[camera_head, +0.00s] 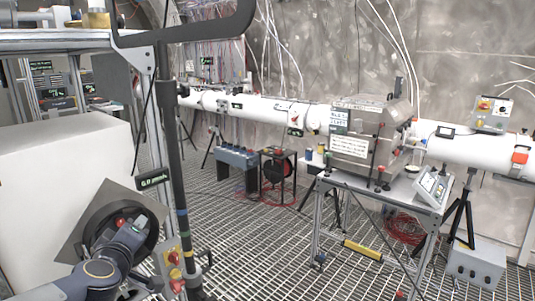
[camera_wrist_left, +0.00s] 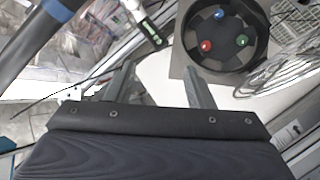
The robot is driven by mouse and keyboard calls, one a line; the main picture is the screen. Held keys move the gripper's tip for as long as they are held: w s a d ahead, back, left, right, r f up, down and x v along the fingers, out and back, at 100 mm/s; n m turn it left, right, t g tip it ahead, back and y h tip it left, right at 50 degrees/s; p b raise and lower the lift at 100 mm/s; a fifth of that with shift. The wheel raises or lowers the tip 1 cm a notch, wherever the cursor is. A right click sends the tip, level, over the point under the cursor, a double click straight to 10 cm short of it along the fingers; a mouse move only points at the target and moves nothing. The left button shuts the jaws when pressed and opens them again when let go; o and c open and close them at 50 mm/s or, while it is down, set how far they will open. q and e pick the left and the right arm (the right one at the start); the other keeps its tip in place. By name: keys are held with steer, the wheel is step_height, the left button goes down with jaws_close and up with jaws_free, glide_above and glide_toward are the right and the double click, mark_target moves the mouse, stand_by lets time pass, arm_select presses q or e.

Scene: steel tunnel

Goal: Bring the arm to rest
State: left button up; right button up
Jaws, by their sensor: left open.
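My left arm (camera_head: 100,268) comes in from the lower left in the head view, its end in front of a round black dial-like fixture (camera_head: 98,214) on a square grey plate. My left gripper (camera_wrist_left: 160,72) shows in the wrist view with its two fingers wide apart and nothing between them. The fixture also shows in the wrist view (camera_wrist_left: 224,58), beyond the fingertips and to the right, with red, blue and green knobs on its face. The fingers appear apart from the knobs. My right gripper is not in view.
A large white box (camera_head: 60,165) stands at the left, close to my arm. A dark post (camera_head: 172,160) rises beside the fixture, with a small button box (camera_head: 172,262) near its foot. A metal bench (camera_head: 375,190) with equipment stands at right. The grating floor (camera_head: 255,245) between is mostly open.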

arm_select(q)
steer(key=s+d+f+m+g+h+b, duration=0.2)
steer(key=s+f, duration=0.4)
steer(key=s, duration=0.3)
steer(key=s+d+f+m+g+h+b, duration=0.2)
steer(key=s+d+f+m+g, duration=0.2)
steer(key=s+f, duration=0.3)
steer(key=s+d+f+m+g+h+b, duration=0.2)
steer(key=s+f, duration=0.5)
steer(key=s, duration=0.5)
steer(key=shift+d+m+g+h, duration=0.4)
steer(key=shift+m+g+h, duration=0.15)
steer(key=shift+m, duration=0.65)
